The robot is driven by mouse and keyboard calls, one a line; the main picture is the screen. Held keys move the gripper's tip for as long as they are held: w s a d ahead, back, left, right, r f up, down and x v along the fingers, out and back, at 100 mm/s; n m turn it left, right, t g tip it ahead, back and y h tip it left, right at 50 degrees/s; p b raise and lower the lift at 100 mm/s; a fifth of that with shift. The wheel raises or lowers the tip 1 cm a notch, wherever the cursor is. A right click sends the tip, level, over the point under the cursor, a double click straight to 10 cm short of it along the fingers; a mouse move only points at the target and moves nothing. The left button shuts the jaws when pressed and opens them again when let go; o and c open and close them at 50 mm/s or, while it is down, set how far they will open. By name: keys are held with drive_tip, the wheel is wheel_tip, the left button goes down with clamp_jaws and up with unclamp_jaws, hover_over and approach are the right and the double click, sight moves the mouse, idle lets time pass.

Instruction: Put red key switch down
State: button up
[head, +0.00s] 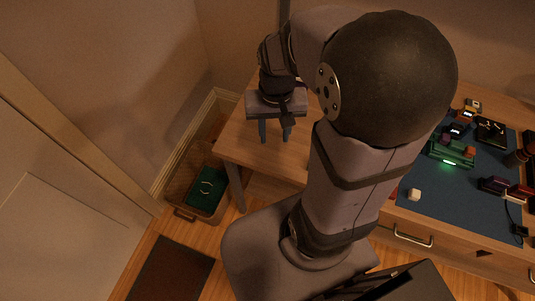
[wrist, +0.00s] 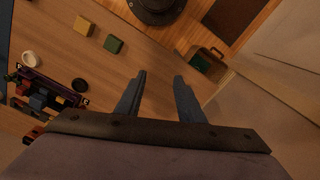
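My gripper (head: 274,132) is above the left end of the wooden table (head: 236,142), fingers pointing down. In the wrist view my gripper (wrist: 160,82) has its two blue-grey fingers well apart. Bare table shows between them and I see nothing held. I cannot pick out the red key switch with certainty. A small red piece (head: 469,150) sits on the green device with a glowing light (head: 449,154) on the blue mat, but it is too small to identify. My arm hides the middle of the table in the head view.
A basket (head: 183,213) stands on the floor beyond the table's left edge.

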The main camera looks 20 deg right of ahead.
drive_tip(key=s+a+f+n, duration=0.1)
drive_tip(key=s+a+n, duration=0.3)
drive_tip(key=shift+s+f, duration=0.25)
drive_tip(key=shift+f, duration=0.05)
drive_tip(key=w+a+f+m+y+b, duration=0.15)
drive_tip(key=a+f+b, duration=0.25)
drive_tip(key=f+b, duration=0.7)
drive_tip(key=w+a+f+t+y+b, duration=0.1)
drive_tip(key=a+f+y+b, duration=0.25)
drive_tip(key=f+b, duration=0.8)
drive_tip(key=w+a+f+m+y+b, duration=0.1)
drive_tip(key=a+f+b, duration=0.4)
drive_tip(key=f+b, duration=0.6)
drive_tip(key=s+d+f+h+b, duration=0.1)
drive_tip(key=d+f+b, duration=0.3)
drive_tip(key=f+b, duration=0.5)
drive_tip(key=s+d+f+n+h+b, duration=0.1)
drive_tip(key=d+f+h+b, duration=0.2)
drive_tip(key=f+b, duration=0.7)
drive_tip(key=s+d+f+n+g+h+b, duration=0.1)
drive_tip(key=d+f+h+b, duration=0.1)
drive_tip(key=d+f+b, duration=0.3)
wheel_tip(320, 180, down, 5)
drive_tip(key=b, duration=0.4)
drive_tip(key=shift+s+d+r+b, duration=0.2)
drive_tip(key=shift+s+d+b, duration=0.05)
drive_tip(key=shift+d+b, duration=0.05)
